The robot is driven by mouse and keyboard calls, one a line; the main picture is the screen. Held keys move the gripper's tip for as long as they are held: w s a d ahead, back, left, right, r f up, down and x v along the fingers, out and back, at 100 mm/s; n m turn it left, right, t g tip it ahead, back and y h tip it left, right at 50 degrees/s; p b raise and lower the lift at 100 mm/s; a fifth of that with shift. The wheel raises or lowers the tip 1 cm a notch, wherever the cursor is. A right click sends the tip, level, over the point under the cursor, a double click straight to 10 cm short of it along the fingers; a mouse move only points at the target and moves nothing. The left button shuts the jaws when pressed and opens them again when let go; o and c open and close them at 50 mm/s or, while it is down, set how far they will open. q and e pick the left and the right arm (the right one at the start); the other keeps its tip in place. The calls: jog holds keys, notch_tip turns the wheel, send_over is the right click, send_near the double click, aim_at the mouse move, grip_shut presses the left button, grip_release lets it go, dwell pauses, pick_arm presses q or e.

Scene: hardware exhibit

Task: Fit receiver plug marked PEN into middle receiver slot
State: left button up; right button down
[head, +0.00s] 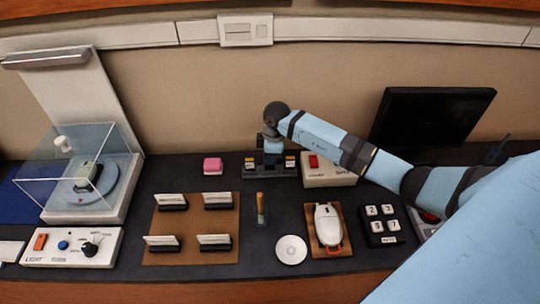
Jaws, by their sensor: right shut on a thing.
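The receiver (270,172), a dark low block, stands at the back of the table near the middle. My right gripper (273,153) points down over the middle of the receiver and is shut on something. The held thing and the middle slot are hidden by the gripper, so I cannot tell whether they touch. No PEN marking is readable. My left gripper is not in view.
A white box with a red switch (325,172) stands close right of the receiver.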

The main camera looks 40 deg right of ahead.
jog(key=shift+f+b, duration=0.45)
jog(key=shift+f, duration=0.5)
dwell(0.6)
jog(key=c, duration=0.5)
grip_release()
jog(key=shift+c, duration=0.2)
jog(key=shift+r+p, duration=0.65)
jog(key=shift+r, duration=0.05)
jog(key=shift+r+p, duration=1.4)
jog(key=shift+r, duration=0.1)
jog(key=shift+r+p, duration=1.2)
jog(key=shift+r, duration=0.15)
